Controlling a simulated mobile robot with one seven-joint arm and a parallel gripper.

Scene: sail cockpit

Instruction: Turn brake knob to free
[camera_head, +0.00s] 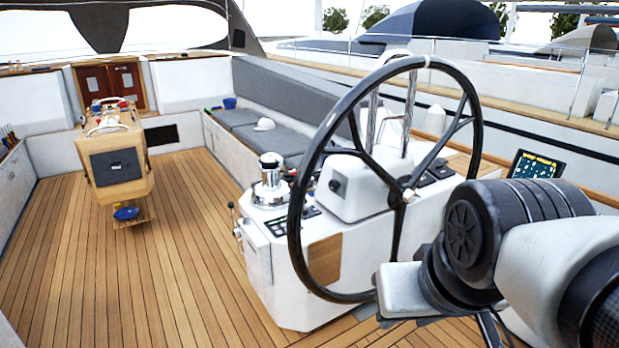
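The white steering pedestal (365,190) stands right of the middle, behind a large black steering wheel (297,225). A small dark knob (337,185) sits on the pedestal's left face and looks like the brake knob. It is small, and its setting cannot be read. My arm comes in from the lower right, in front of the wheel's right side. Its end reaches the bottom edge of the picture, and my fingers cannot be made out clearly. The arm's end is to the right of and below the knob, apart from it.
A chrome winch (270,182) and a lever (234,215) are left of the wheel. A chart screen (536,166) is at the right. A wooden table (137,152) stands at the back left, with a blue item (126,213) low beside it. The teak floor (150,270) between is clear.

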